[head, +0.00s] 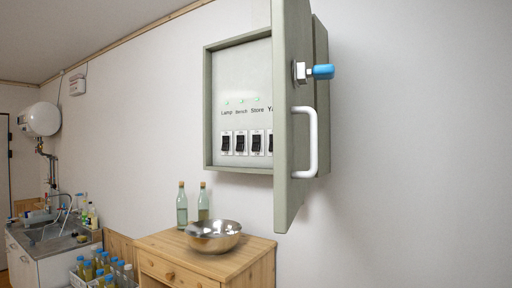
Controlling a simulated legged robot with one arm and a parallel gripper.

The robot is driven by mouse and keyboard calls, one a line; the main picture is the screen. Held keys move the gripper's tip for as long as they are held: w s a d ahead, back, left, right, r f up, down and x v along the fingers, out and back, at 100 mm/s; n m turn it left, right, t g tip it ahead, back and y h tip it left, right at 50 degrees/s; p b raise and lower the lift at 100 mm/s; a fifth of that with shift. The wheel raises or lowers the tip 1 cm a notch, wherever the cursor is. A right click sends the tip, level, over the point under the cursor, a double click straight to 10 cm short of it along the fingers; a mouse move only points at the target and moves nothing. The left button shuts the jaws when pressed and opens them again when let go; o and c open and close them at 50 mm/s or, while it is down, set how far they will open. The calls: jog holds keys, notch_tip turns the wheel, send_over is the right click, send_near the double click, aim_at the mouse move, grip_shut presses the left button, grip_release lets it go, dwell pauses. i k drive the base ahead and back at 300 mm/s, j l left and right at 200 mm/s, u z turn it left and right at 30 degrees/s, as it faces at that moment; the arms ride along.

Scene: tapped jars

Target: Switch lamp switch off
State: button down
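The lamp switch (225,143) is the leftmost black rocker in a row inside a grey-green wall cabinet (208,110). A further switch, labelled "Ya...", is partly hidden by the open cabinet door (290,200). The door has a white handle (313,143) and a blue-capped latch (322,72). My gripper is not in view.
A wooden cabinet (160,245) stands below, with a metal bowl (213,237) and two glass bottles (182,205) on top. A sink counter (50,243) and a white water heater (40,119) are at the far left. The wall to the right is bare.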

aim_at(226, 139)
jog(key=i+j+z, duration=0.45)
jog(key=j, duration=0.25)
jog(key=j+z, duration=0.25)
jog(key=i+j+z, duration=0.2)
jog(key=j, duration=0.3)
jog(key=i+j, duration=0.15)
jog(key=j, duration=0.8)
jog(key=i+j+z, duration=0.15)
jog(key=j, duration=0.8)
jog(key=i+j, duration=0.1)
jog(key=j, duration=0.9)
jog(key=i+j+z, duration=0.1)
jog(key=j, duration=0.85)
